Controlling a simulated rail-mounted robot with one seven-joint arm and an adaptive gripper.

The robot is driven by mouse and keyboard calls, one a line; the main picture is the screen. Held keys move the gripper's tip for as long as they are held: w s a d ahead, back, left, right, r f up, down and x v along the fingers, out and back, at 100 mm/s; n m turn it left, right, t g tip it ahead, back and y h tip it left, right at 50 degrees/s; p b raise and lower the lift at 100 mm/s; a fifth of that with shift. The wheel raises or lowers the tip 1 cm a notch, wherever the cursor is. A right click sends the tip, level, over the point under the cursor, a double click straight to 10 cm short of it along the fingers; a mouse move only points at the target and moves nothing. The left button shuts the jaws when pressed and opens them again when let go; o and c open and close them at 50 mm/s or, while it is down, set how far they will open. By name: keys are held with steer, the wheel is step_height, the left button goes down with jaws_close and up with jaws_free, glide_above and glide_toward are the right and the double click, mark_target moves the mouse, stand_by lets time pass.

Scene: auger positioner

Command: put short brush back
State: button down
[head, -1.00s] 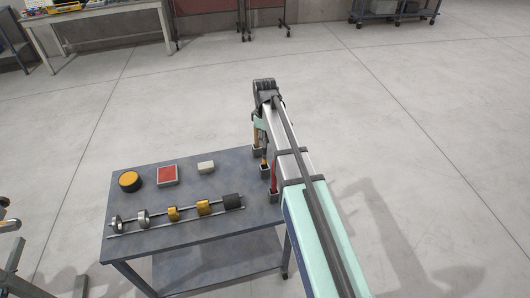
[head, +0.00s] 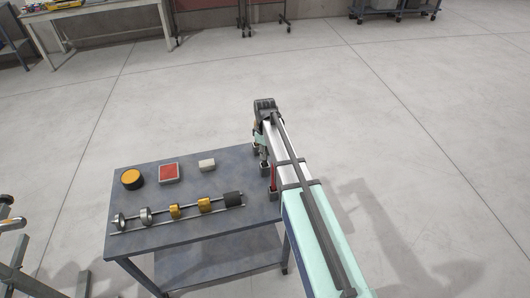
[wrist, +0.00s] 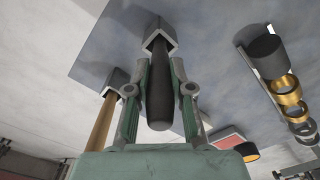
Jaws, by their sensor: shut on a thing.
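My gripper (wrist: 160,88) is shut around a dark, rounded handle in the wrist view. I take this to be the short brush (wrist: 159,100); its bristles are not visible. The handle's far end meets the mouth of a grey square holder (wrist: 171,27), and its lower end is hidden there. How deep it sits, I cannot tell. In the head view my gripper (head: 261,146) is at the table's right edge, partly covered by my arm, and the brush cannot be made out.
A second holder (wrist: 115,77) beside it carries a wooden handle (wrist: 100,125). A red-handled tool (head: 273,178) stands nearer on the same table edge (head: 235,160). A rod with rings (head: 175,211), a yellow-topped round thing (head: 132,179), a red-topped box (head: 169,173) and a pale block (head: 207,164) lie left.

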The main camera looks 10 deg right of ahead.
steer(key=shift+f, duration=0.1)
steer(key=c, duration=1.4)
jaws_free()
steer(key=shift+f, duration=0.1)
steer(key=shift+c, duration=0.2)
steer(key=o, duration=0.4)
step_height(320, 180, up, 12)
steer(key=b, duration=0.3)
steer(key=shift+r+b, duration=0.2)
steer(key=shift+b, duration=0.15)
